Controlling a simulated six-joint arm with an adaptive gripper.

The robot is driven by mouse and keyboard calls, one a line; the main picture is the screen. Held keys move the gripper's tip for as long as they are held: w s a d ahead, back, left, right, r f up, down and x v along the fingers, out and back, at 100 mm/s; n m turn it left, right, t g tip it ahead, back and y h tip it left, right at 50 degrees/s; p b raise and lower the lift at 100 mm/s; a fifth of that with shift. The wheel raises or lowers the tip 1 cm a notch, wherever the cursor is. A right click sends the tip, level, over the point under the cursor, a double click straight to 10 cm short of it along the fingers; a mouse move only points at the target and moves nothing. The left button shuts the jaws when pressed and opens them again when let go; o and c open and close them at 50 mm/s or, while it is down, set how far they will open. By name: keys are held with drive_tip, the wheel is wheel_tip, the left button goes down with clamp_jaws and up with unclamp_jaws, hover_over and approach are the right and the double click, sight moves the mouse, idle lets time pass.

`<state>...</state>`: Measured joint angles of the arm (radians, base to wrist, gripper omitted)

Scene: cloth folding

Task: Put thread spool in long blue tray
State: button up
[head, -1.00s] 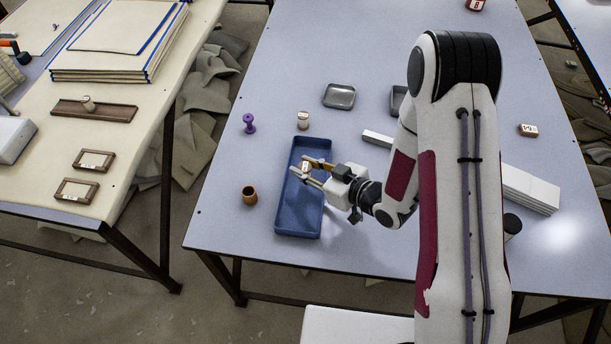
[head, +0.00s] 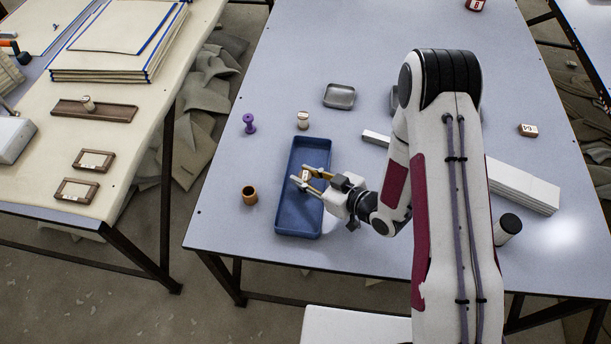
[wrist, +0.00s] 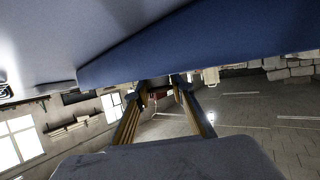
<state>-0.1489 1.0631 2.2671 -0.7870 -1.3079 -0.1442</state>
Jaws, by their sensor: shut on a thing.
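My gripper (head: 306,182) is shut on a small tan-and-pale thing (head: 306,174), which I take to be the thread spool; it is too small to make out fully. The gripper is over the long blue tray (head: 288,222), inside its outline in the head view. Whether the held thing touches the tray floor I cannot tell. In the wrist view the blue tray (wrist: 200,45) fills the upper part, close to the fingertips (wrist: 160,88). The held thing is dim and mostly hidden there.
A brown cup (head: 249,195) stands left of the tray. A purple spool-shaped thing (head: 249,124) and a pale cylinder (head: 303,120) stand beyond it. A grey metal dish (head: 339,96) lies farther back. White blocks (head: 525,187) and a dark-topped jar (head: 507,228) are at right.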

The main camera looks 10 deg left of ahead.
drive_tip(key=shift+f, duration=0.2)
idle(0.3)
drive_tip(key=o, duration=1)
drive_tip(key=shift+c, duration=0.2)
drive_tip(key=shift+r, duration=0.15)
drive_tip(key=shift+v, duration=6)
